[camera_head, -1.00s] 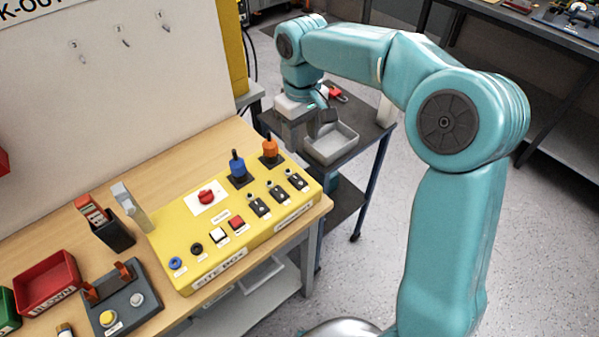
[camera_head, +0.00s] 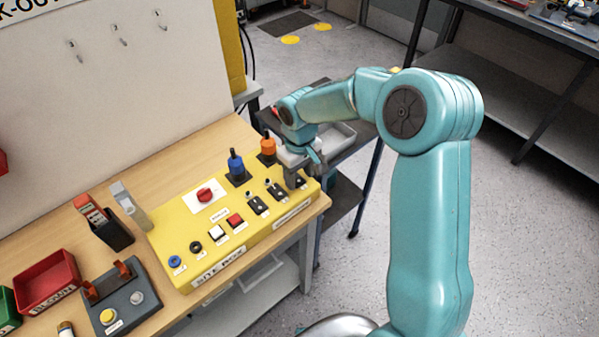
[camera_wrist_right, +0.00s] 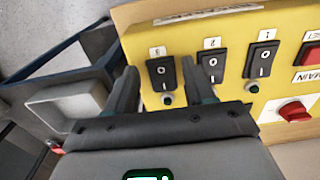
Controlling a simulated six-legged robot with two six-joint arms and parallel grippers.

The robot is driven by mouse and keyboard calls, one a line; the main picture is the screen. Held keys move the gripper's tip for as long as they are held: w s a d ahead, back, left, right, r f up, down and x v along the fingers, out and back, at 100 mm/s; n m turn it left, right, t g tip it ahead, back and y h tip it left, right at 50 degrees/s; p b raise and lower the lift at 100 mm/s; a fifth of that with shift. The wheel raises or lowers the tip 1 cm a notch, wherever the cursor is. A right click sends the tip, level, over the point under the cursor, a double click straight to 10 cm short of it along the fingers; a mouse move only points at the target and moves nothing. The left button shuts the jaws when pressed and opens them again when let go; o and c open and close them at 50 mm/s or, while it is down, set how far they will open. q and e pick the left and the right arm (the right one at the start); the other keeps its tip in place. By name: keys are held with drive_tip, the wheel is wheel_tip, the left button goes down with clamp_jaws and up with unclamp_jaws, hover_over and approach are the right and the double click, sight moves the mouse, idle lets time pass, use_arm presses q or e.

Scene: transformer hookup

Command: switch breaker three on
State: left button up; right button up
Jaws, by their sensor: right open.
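Breaker three (camera_wrist_right: 162,74), a black rocker marked I and O with the label 3, is on the yellow site box (camera_head: 163,238). It lies between the fingertips of my right gripper (camera_wrist_right: 162,88) in the right wrist view. The jaws are open and hold nothing. I cannot tell which side of the rocker is pressed. A small dark green lamp (camera_wrist_right: 167,99) sits by it. In the head view my right gripper (camera_head: 294,182) is over the box's right end and partly hides breaker three (camera_head: 301,183). My left gripper is not in view.
Breaker two (camera_wrist_right: 211,67) is close beside one finger, with breaker one (camera_wrist_right: 262,60) further right. A red main knob (camera_wrist_right: 294,111) is nearby. A side cart with a grey tray (camera_head: 338,137) stands behind the arm.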

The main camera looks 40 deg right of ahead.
drive_tip(key=shift+w+a, duration=0.1)
drive_tip(key=shift+w, duration=0.05)
clamp_jaws()
drive_tip(key=g+p, duration=0.2)
drive_tip(key=p, duration=0.1)
drive_tip(key=shift+w+r, duration=0.3)
drive_tip(key=shift+w+f+g+p, duration=0.1)
drive_tip(key=shift+f+g+p, duration=0.1)
drive_tip(key=shift+g+p, duration=0.4)
unclamp_jaws()
